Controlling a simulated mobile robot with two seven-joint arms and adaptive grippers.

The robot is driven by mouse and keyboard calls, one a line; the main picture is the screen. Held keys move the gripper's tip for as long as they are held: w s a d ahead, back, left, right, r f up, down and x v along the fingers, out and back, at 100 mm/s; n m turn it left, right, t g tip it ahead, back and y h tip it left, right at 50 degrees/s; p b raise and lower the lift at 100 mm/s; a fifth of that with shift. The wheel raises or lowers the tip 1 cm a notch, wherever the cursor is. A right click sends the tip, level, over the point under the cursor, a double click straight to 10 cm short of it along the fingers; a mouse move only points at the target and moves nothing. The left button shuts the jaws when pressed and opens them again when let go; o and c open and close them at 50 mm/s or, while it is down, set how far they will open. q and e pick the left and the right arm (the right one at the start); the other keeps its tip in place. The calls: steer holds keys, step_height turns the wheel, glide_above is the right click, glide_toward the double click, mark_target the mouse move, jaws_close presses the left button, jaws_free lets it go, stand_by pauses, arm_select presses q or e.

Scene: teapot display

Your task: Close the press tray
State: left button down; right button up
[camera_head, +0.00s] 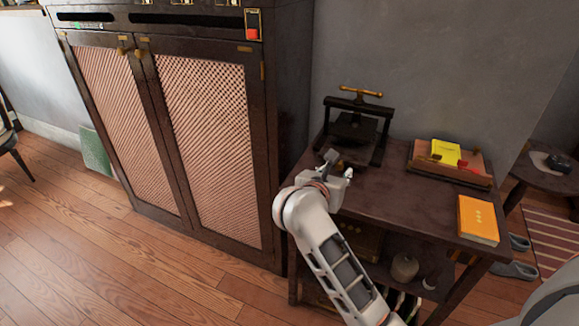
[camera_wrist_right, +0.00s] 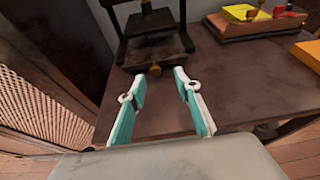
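The dark press (camera_head: 356,128) with a brass bar handle (camera_head: 360,92) on top stands at the back left of the small wooden table. In the right wrist view the press (camera_wrist_right: 122,28) is at the top. Its flat tray (camera_wrist_right: 155,52) has a round brass knob (camera_wrist_right: 155,70) on its front, facing me. How far the tray sticks out is hard to tell. My right gripper (camera_head: 337,166) is in front of the press and hides part of the tray in the head view. In the wrist view its fingers (camera_wrist_right: 158,82) are apart and empty, short of the knob. My left gripper is not in view.
A wooden tray (camera_head: 450,176) with yellow and red items and an orange book (camera_head: 478,220) lie on the table (camera_head: 400,205) to the right. A tall dark cabinet (camera_head: 205,140) with woven doors stands close on the left. The tabletop's middle is clear.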

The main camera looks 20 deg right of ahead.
mark_target(339, 166)
steer(key=shift+w+a+f+y, duration=0.2)
steer(key=shift+w+a+y, duration=0.15)
steer(key=shift+a, duration=0.15)
steer(key=shift+w+d+f, duration=0.1)
steer(key=shift+w+f, duration=0.05)
steer(key=shift+f, duration=0.05)
steer(key=b+x, duration=0.1)
steer(key=x, duration=0.5)
steer(key=shift+d+f+b, duration=0.1)
steer(key=shift+d+b, duration=0.1)
steer(key=shift+b, duration=0.1)
steer(key=shift+w+d+f, duration=0.1)
steer(key=shift+w+d, duration=0.15)
steer(key=shift+d, duration=0.15)
jaws_close()
